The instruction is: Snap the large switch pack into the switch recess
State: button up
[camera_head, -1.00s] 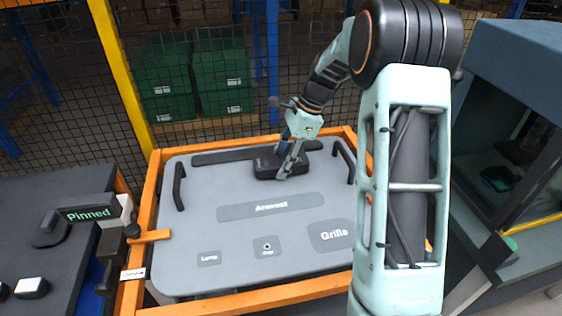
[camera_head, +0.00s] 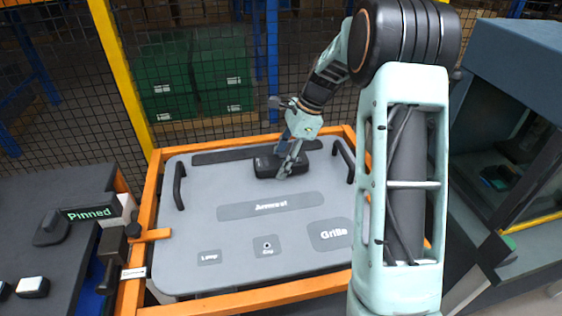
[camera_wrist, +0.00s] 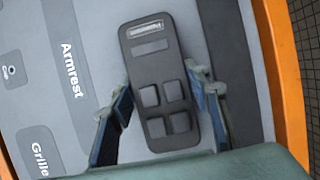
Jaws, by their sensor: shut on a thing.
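The large switch pack (camera_head: 267,166) is a dark rounded block at the upper middle of the grey door panel. In the wrist view its face (camera_wrist: 153,66) shows several square buttons and a light label strip at one end. My gripper (camera_wrist: 162,88) is shut on the switch pack, one blue-lined finger along each long side. In the head view my gripper (camera_head: 288,164) reaches down onto it from above. The switch recess is not seen apart from the pack, and the pack's underside is hidden, so I cannot tell whether it is seated.
The grey door panel (camera_head: 190,225) lies in an orange frame (camera_head: 240,300), with pads marked Armrest (camera_head: 270,206) and Grille (camera_head: 331,234). Dark handles (camera_head: 179,187) rise near its sides. A sign reading Pinned (camera_head: 90,213) stands at left. A mesh fence is behind.

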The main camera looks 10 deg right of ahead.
jog(key=o, duration=1.4)
